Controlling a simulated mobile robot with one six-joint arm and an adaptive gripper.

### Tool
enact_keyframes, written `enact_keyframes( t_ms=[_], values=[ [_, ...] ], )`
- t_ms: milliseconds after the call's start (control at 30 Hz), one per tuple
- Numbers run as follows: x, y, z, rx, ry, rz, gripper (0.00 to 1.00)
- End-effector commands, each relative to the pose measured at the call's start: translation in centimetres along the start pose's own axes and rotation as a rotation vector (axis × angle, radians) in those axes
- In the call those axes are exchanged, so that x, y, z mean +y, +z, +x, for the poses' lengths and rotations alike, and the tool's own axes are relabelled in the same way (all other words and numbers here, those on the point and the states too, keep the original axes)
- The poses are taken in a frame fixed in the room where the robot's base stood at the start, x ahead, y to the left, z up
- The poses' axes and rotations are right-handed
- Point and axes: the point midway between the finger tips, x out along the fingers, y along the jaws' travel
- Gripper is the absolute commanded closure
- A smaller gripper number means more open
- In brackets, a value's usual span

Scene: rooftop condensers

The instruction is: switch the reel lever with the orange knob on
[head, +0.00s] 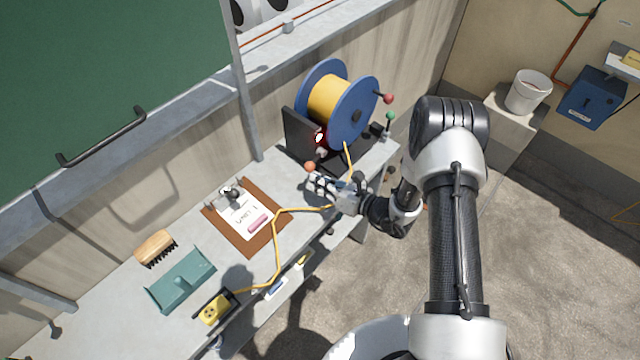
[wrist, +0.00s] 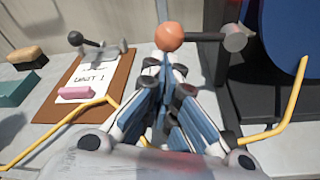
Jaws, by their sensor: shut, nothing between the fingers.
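The reel lever's orange knob (head: 310,167) is beside the cable reel (head: 340,104), at its lower left in the head view. In the wrist view the orange knob (wrist: 169,36) sits at the left end of a thin dark rod that runs right to a grey round hub (wrist: 233,38). My gripper (head: 312,180) is shut and empty, with its fingertips just under the knob. In the wrist view my gripper (wrist: 166,62) points up at the knob's underside; whether they touch, I cannot tell.
A clipboard (head: 262,238) with paper and a pink eraser lies left of my gripper. A yellow cable (head: 277,250) runs along the bench to a yellow socket box (head: 214,309). A brush (head: 155,247) and teal tray (head: 181,280) lie further left. Red (head: 388,98) and green (head: 389,116) knobs stand right of the reel.

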Motion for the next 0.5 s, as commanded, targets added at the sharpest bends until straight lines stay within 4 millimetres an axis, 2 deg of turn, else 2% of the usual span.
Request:
enact_keyframes(
  t_ms=[100, 500],
  values=[
    [0.2, 0.7, -0.1, -0.002, 0.017, 0.066, 1.0],
    [0.6, 1.5, -0.3, -0.001, 0.016, 0.064, 1.0]
  ],
)
